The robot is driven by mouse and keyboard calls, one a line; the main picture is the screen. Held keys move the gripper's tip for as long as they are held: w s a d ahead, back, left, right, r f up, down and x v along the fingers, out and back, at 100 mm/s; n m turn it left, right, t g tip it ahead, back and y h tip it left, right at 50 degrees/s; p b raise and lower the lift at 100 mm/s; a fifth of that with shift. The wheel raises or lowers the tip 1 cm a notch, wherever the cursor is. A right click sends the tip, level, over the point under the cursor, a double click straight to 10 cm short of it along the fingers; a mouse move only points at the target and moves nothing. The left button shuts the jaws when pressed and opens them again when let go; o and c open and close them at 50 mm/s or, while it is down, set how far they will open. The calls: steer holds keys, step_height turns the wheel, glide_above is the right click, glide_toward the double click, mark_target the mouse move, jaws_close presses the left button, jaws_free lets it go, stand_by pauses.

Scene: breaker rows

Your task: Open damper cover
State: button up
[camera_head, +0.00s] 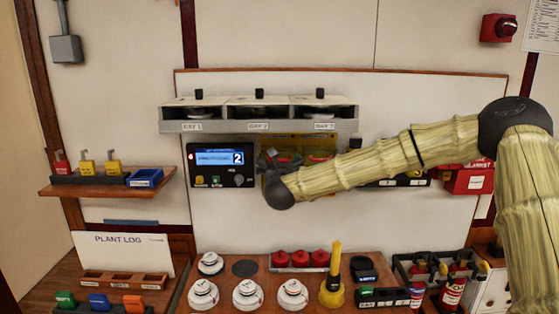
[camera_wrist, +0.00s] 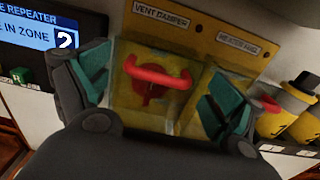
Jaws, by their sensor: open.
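The yellow panel (camera_head: 300,139) hangs on the back wall, partly hidden behind my arm in the head view. In the wrist view, its VENT DAMPER label (camera_wrist: 161,14) sits above a clear damper cover (camera_wrist: 128,98). The cover has a red bar handle (camera_wrist: 157,74) across its front and looks closed over a red part. My gripper (camera_wrist: 157,90) is open, its teal-padded fingers either side of the cover and handle. I cannot tell whether they touch. In the head view my gripper (camera_head: 280,162) is in front of the panel's left part.
A second clear cover (camera_wrist: 243,90) is close by the right finger. A repeater display (camera_head: 220,158) is left of the panel. The bay shelf (camera_head: 260,126) overhangs above. Yellow-and-black cylinders (camera_wrist: 284,112) stand at right. A table below holds white detectors (camera_head: 248,293) and a yellow plunger-like tool (camera_head: 333,285).

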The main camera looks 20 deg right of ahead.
steer(key=c, duration=1.5)
steer(key=shift+c, duration=0.2)
steer(key=shift+f+b, duration=0.2)
steer(key=shift+b, duration=0.4)
